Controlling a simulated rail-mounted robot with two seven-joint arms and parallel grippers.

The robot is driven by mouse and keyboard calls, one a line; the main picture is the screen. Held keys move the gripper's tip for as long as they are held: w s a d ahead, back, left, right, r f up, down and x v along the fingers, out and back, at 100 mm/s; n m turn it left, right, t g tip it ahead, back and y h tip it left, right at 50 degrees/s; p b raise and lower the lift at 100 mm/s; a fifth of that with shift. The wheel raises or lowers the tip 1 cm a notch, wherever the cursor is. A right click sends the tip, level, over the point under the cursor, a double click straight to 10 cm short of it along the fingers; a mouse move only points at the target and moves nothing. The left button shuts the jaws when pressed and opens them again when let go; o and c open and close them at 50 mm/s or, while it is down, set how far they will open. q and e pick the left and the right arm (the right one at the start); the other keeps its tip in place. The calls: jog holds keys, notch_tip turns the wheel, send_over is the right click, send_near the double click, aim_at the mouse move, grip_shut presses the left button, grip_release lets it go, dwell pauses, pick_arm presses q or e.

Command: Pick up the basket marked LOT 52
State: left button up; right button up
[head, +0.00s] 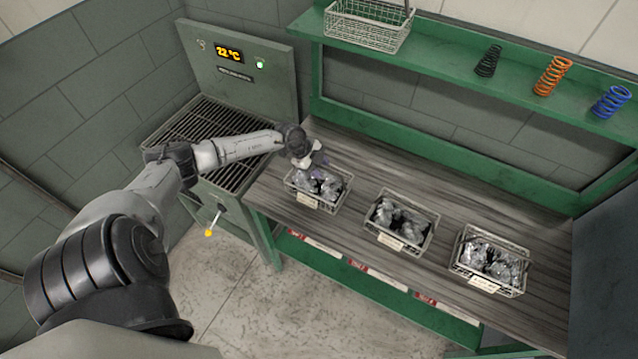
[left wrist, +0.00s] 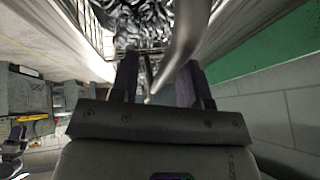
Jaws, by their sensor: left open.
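Three wire baskets of clear bags with dark contents stand in a row on the wooden bench: a left one (head: 318,204), a middle one (head: 398,243) and a right one (head: 489,285). Each has a pale tag on its front, too small to read, so I cannot tell which is LOT 52. My left gripper (head: 316,168) is open at the back of the left basket. In the left wrist view the fingers (left wrist: 156,78) are apart, with a curved grey bar (left wrist: 183,42), perhaps the basket's handle, passing between or in front of them. Bagged contents (left wrist: 140,22) show beyond. My right gripper is not in view.
A green shelf (head: 440,50) above the bench holds another wire basket (head: 366,28), a black spring (head: 488,62), an orange spring (head: 552,76) and a blue spring (head: 611,101). A grated unit with a 22 °C display (head: 229,53) stands left. Bare bench lies behind the baskets.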

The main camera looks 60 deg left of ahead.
pick_arm(q)
jog(key=shift+f, duration=0.25)
dwell(0.5)
grip_shut()
dwell(1.2)
